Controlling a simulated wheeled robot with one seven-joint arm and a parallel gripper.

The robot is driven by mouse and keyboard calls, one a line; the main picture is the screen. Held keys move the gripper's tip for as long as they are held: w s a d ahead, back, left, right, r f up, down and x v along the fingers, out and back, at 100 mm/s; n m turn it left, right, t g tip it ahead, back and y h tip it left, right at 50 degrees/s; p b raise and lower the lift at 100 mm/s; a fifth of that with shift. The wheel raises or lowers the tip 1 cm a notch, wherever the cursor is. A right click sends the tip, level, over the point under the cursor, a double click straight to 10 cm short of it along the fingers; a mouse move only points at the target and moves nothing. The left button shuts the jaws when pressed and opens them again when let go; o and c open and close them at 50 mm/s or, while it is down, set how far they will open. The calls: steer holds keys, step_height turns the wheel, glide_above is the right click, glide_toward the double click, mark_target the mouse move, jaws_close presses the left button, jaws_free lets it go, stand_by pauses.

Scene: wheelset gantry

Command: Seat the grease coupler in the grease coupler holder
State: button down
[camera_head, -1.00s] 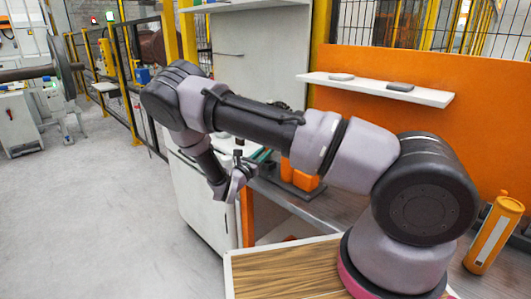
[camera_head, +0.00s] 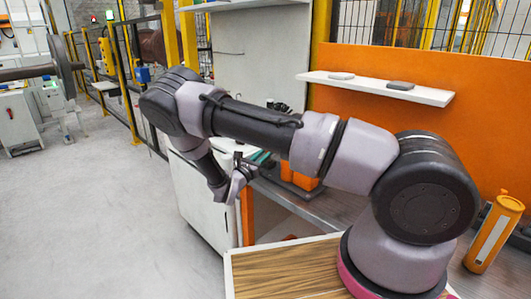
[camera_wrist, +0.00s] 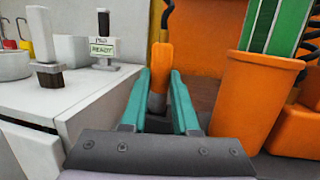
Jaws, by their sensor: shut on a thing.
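My gripper (camera_wrist: 160,92) has teal fingers, which are shut on an orange grease coupler (camera_wrist: 159,70) in the wrist view. The coupler stands about upright between the fingertips, with a dark hose (camera_wrist: 169,14) above it. Its lower end is partly hidden by the fingers. In the head view my gripper (camera_head: 238,182) hangs near the left end of the workbench, and the coupler cannot be made out there. I cannot clearly identify the grease coupler holder in either view.
An orange cup (camera_wrist: 250,95) with green items stands close right of my gripper. A wooden-patterned tray (camera_head: 285,268) lies near my arm's base.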

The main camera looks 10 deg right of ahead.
steer(key=shift+f, duration=1.05)
steer(key=c, duration=0.6)
jaws_free()
steer(key=v, duration=1)
steer(key=shift+s+a, duration=0.25)
steer(key=shift+s, duration=0.05)
steer(key=shift+f, duration=0.1)
